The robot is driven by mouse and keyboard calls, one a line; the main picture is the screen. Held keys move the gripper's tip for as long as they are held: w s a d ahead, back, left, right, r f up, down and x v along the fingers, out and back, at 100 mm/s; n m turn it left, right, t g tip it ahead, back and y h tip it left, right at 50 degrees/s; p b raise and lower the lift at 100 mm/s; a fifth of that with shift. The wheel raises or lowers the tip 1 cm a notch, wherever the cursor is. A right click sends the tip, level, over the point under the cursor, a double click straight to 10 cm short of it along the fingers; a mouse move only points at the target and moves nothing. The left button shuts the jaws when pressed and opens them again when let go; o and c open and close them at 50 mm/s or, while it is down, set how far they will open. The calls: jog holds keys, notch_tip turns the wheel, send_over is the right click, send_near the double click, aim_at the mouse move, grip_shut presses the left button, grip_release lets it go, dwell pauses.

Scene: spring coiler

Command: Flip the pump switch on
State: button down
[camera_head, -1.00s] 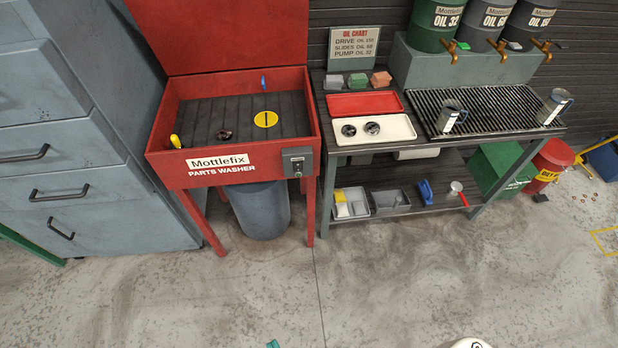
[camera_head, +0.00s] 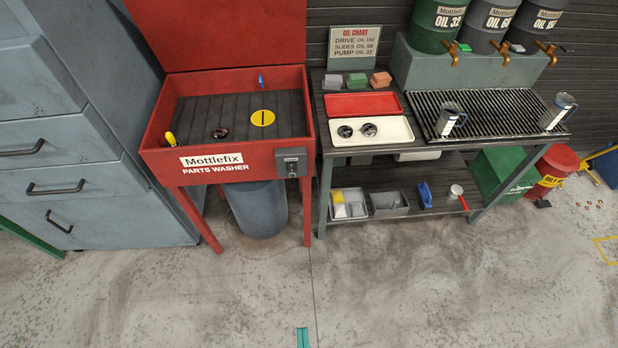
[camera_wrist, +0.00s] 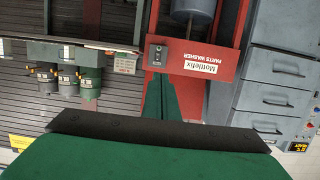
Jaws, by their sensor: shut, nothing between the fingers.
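The pump switch is on a small grey switch box (camera_head: 291,162) on the front right of the red parts washer (camera_head: 215,168). The box also shows in the wrist view (camera_wrist: 157,52), where the scene is upside down. The lever is too small for me to tell its position. My gripper (camera_wrist: 160,82) is shut and empty, with its green fingers pointing toward the washer. In the wrist view the fingertips overlap the area just below the switch box, but they are apart from it. In the head view only a small teal tip (camera_head: 302,338) shows at the bottom edge, well short of the washer.
A grey bin (camera_head: 257,208) stands under the washer. A workbench (camera_head: 325,185) with trays, a grate (camera_head: 487,110) and oil drums is right of it. Grey drawers (camera_head: 75,185) stand left. The concrete floor (camera_head: 200,300) in front is clear.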

dwell(0.3)
jog(key=w+f+n, duration=0.2)
jog(key=w+n, duration=0.7)
jog(key=w, duration=0.7)
jog(key=w+f+n+t, duration=0.1)
jog(key=w+f+n, duration=0.1)
jog(key=w+n, duration=0.7)
jog(key=w, duration=0.8)
jog(key=shift+w+d+f, duration=0.2)
jog(key=shift+d, duration=0.05)
jog(key=shift+a, duration=0.1)
send_near(292, 171)
jog(key=w, duration=0.4)
jog(key=shift+w+f, duration=0.3)
jog(key=shift+w, duration=0.1)
jog(key=shift+w+f, duration=0.1)
jog(key=shift+w, duration=0.65)
